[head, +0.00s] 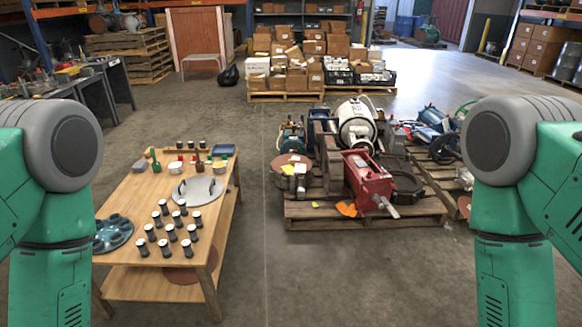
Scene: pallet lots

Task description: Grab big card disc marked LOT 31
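Several brownish-red discs show in the head view, and no LOT marking is legible on any of them. One disc (183,276) is at the lower shelf of the wooden table, partly hidden by the tabletop. Another disc (281,172) is at the left end of the loaded pallet, partly covered by small items. A third disc (464,206) shows at the right, partly hidden by my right arm. I cannot tell which is the big card disc. My two green arms frame the view at left and right. Neither gripper shows.
The wooden table (140,200) holds dark jars with white lids, a round grey tray (198,191) and a blue-grey dish (112,234). A red machine (369,180) sits on the wooden pallet (330,212). Bare floor (262,270) lies between table and pallet.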

